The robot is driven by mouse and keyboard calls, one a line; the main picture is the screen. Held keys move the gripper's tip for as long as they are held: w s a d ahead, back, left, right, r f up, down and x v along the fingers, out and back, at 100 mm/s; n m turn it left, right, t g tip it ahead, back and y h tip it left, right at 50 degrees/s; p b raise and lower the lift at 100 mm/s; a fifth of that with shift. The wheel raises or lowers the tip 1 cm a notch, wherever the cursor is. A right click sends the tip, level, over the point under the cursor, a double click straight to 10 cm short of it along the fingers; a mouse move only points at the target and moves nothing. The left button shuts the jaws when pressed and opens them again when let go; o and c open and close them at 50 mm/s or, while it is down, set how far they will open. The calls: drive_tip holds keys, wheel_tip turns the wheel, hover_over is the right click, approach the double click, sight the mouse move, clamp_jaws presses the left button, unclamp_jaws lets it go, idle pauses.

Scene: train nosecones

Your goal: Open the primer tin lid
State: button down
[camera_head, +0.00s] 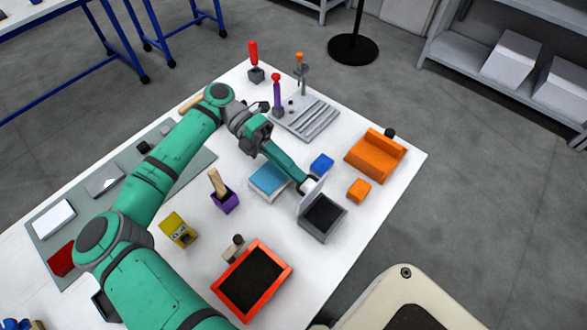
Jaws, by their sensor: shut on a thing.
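The primer tin (321,217) is a grey square box with a dark inside, on the white table right of centre. Its pale lid (314,191) stands raised from the tin's back-left side, so the inside shows. My gripper (306,186) is at the lid's left side, shut on the lid. The fingertips are small and partly hidden against it.
A blue-topped box (268,182) is close left of my gripper. A blue block (322,163) and an orange block (359,189) are near the tin. An orange-red tray (283,263) lies in front. A large orange piece (376,154) sits at the right.

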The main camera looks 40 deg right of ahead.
drive_tip(key=c, duration=1.9)
unclamp_jaws()
drive_tip(key=shift+w, duration=0.1)
drive_tip(key=v, duration=1)
drive_tip(key=shift+w+r, duration=0.2)
drive_tip(key=shift+w, duration=0.1)
